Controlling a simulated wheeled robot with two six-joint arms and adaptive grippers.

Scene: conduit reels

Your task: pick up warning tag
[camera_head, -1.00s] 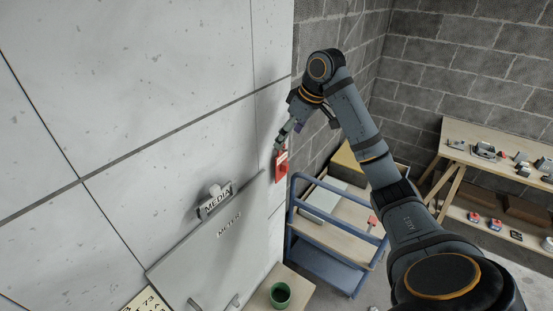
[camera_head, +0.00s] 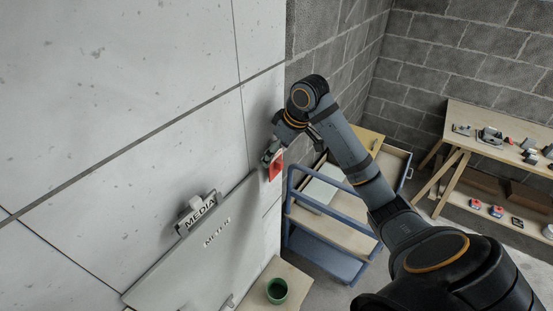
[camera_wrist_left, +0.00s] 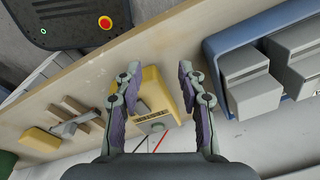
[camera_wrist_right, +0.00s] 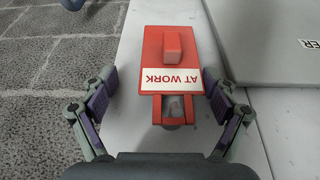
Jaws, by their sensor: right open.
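The warning tag (camera_wrist_right: 180,47) is a red plate with a raised red block and a white "AT WORK" label. It hangs on the pale wall panel by a grey peg seen through its slot. It also shows in the head view (camera_head: 276,170), partly covered. My right gripper (camera_wrist_right: 160,82) is open, with one finger on each side of the tag's label end and gaps to both edges. In the head view this gripper (camera_head: 270,153) is just above the tag. My left gripper (camera_wrist_left: 158,72) is open and empty over a bench, with a yellow device (camera_wrist_left: 156,100) beyond its fingers.
A grey meter door (camera_head: 200,260) with a MEDIA clip (camera_head: 198,210) stands left of the tag. A blue cart (camera_head: 325,255) is below right. A green cup (camera_head: 277,290) stands on a small table. A workbench (camera_head: 480,115) holds several items at the back right.

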